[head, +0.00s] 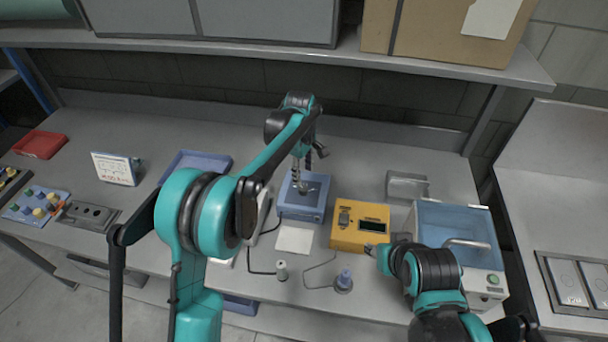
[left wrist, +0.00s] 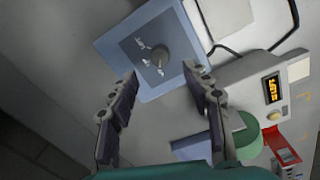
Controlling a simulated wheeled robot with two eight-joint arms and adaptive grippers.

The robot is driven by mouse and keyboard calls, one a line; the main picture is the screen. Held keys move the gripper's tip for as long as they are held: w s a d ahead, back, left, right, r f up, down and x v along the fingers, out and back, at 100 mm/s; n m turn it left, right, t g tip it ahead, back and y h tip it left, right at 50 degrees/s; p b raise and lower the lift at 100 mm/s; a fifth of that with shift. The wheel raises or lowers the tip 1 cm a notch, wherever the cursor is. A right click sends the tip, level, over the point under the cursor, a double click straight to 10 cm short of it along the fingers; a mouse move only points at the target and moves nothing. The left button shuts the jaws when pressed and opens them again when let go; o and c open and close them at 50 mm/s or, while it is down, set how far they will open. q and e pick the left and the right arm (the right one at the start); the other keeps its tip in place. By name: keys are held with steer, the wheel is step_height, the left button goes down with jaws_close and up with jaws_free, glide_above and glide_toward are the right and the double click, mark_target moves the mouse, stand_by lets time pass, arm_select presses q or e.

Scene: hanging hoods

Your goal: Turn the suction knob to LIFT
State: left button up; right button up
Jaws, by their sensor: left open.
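In the head view my left arm hides most of this unit. I cannot make out the suction knob for certain. My right gripper (head: 373,250) is by the yellow box, its jaws unclear.
The yellow box (head: 345,239) with a dark display stands right of the blue tray. A blue-lidded case (head: 450,222) is farther right. A white card (head: 295,239), cables and two small stands lie in front. A sign (head: 115,168) and red tray (head: 40,145) are left.

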mark_target(304, 188)
arm_select(q)
step_height(304, 188, down, 8)
steer(key=shift+w+d+r+b, duration=0.1)
steer(key=shift+w+d+b, duration=0.05)
steer(key=shift+b, duration=0.75)
jaws_close()
